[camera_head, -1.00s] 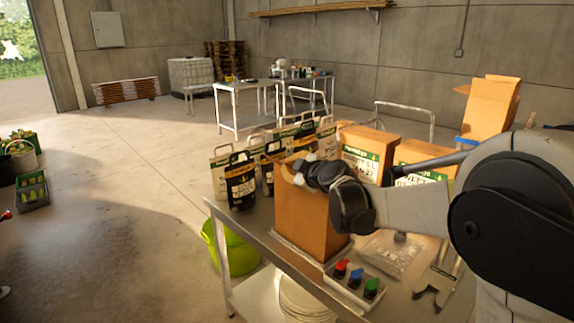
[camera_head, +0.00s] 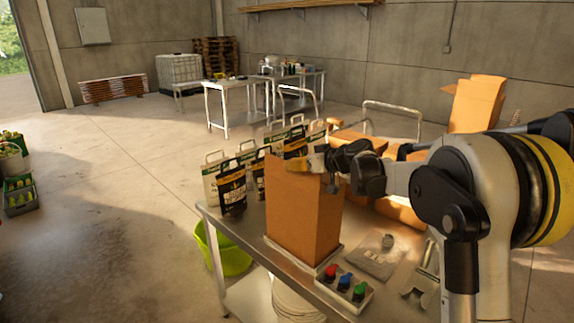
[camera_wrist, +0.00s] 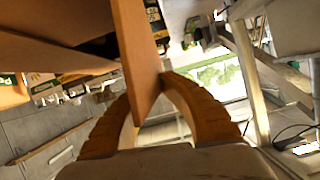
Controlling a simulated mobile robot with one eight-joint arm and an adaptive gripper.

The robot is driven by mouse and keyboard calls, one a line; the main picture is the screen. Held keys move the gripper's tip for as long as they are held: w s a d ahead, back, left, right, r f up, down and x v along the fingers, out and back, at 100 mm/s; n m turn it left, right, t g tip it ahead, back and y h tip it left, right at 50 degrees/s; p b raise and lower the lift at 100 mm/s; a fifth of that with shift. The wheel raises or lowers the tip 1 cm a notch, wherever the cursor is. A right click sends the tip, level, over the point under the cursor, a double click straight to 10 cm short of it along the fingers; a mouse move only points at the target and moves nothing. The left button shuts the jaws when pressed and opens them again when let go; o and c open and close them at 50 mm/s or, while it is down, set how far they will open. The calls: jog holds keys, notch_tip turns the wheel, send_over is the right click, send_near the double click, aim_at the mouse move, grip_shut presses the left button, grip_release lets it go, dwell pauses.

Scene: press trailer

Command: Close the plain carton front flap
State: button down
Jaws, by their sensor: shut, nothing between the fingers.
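The plain brown carton (camera_head: 303,215) stands upright near the left front of the metal table. My gripper (camera_head: 318,161) is at its top edge, reaching in from the right. In the wrist view, a narrow brown cardboard panel (camera_wrist: 138,45), seemingly a carton flap, stands in front of my fingers and overlaps the left one. The curved yellow-brown fingers are shut with nothing held. I cannot tell whether they touch the panel. My gripper hides part of the carton's top, so the front flap's angle is unclear.
Black and white labelled bags (camera_head: 232,185) stand close behind the carton. A tray with red, blue and green items (camera_head: 343,284) and a clear packet (camera_head: 378,258) lie in front and to the right. Other cartons stand behind my arm. A green tub (camera_head: 228,250) is below the table's left end.

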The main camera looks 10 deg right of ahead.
jog(key=shift+w+d+f+m+g+y, duration=0.25)
jog(key=shift+w+d+f+m+y, duration=0.25)
jog(key=shift+m, duration=0.5)
jog(key=shift+w+d+f+m+g+y, duration=0.3)
jog(key=shift+d+m+y, duration=0.4)
jog(key=shift+m, duration=0.3)
jog(key=shift+w+d+f+m+g+y, duration=0.3)
jog(key=shift+w+d+m+y, duration=0.25)
jog(key=shift+m, duration=0.45)
jog(key=shift+s+b, duration=0.1)
jog(key=shift+b, duration=0.2)
jog(key=c, duration=1.7)
grip_release()
jog(key=shift+a, duration=0.1)
jog(key=v, duration=1.2)
jog(key=shift+f, duration=0.15)
